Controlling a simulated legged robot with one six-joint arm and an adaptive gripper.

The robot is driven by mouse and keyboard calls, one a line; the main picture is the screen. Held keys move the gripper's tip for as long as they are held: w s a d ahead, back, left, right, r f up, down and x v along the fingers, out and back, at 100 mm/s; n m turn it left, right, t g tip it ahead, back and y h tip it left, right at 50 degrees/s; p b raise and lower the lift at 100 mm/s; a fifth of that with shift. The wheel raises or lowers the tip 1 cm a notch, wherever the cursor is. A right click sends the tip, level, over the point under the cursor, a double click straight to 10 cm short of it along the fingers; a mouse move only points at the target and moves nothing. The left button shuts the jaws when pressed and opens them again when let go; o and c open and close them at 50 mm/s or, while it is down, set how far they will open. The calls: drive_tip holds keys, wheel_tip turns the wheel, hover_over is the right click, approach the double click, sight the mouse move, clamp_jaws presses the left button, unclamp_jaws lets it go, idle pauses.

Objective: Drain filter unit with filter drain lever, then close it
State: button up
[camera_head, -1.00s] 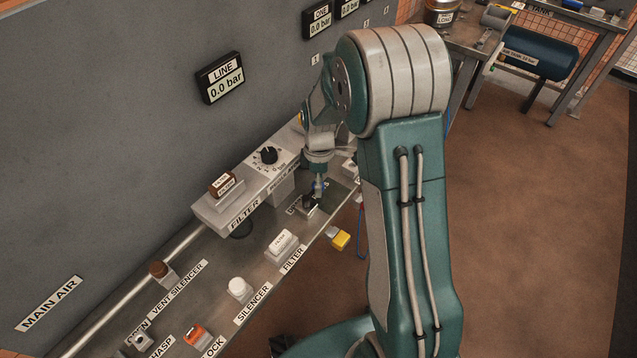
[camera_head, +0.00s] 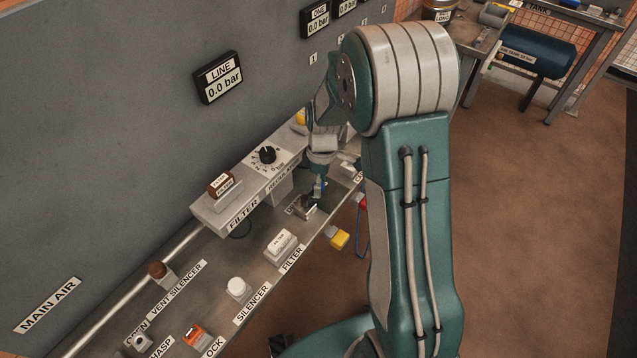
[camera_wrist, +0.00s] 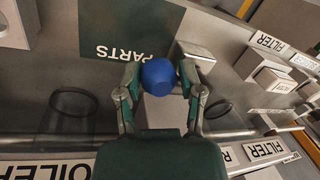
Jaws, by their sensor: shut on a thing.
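My gripper (camera_head: 319,187) reaches down to the metal shelf below the grey panel, right of the FILTER block. In the wrist view my gripper (camera_wrist: 160,88) has its two fingers closed on either side of a round blue knob (camera_wrist: 158,77). I cannot tell for sure whether this knob is the filter drain lever; its lower part is hidden. The filter unit, a raised grey block labelled FILTER (camera_head: 216,213), carries a brown-topped piece (camera_head: 222,186). A white block (camera_head: 281,243) sits beside another FILTER label.
A black dial (camera_head: 267,155) stands right of the FILTER block. The line gauge (camera_head: 218,78) reads 0.0 bar. A yellow padlock-like piece (camera_head: 339,239) hangs at the shelf edge. A green PARTS area (camera_wrist: 110,25) lies near the gripper.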

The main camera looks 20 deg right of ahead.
drive_tip(key=shift+s+d+m+y, duration=0.15)
drive_tip(key=shift+s+m, duration=0.3)
drive_tip(key=shift+m, duration=0.55)
drive_tip(key=shift+s+d+m+y, duration=0.15)
drive_tip(key=shift+s+m, duration=0.25)
drive_tip(key=shift+m, duration=0.6)
drive_tip(key=shift+s+a+m+t, duration=0.15)
drive_tip(key=shift+s+m+t, duration=0.25)
drive_tip(key=shift+m, duration=0.75)
drive_tip(key=shift+s+a+m+t, duration=0.1)
drive_tip(key=shift+s+m+t, duration=0.1)
drive_tip(key=shift+s+m, duration=0.7)
drive_tip(key=shift+s+a+m+t, duration=0.15)
drive_tip(key=shift+m, duration=0.65)
drive_tip(key=shift+s+a+m+t, duration=0.1)
drive_tip(key=shift+s+a+m, duration=0.05)
drive_tip(key=shift+m, duration=0.6)
drive_tip(key=shift+s+a+m+t, duration=0.15)
drive_tip(key=shift+m, duration=0.65)
drive_tip(key=shift+s+a+r+m+t, duration=0.15)
drive_tip(key=shift+s+a+m, duration=0.1)
drive_tip(key=shift+m, duration=0.5)
drive_tip(key=shift+s+a+f+m+t, duration=0.1)
drive_tip(key=shift+s+a+m+t, duration=0.1)
drive_tip(key=shift+m, duration=0.55)
drive_tip(key=o, duration=1.1)
drive_tip(key=shift+w, duration=0.1)
drive_tip(key=shift+a, duration=0.2)
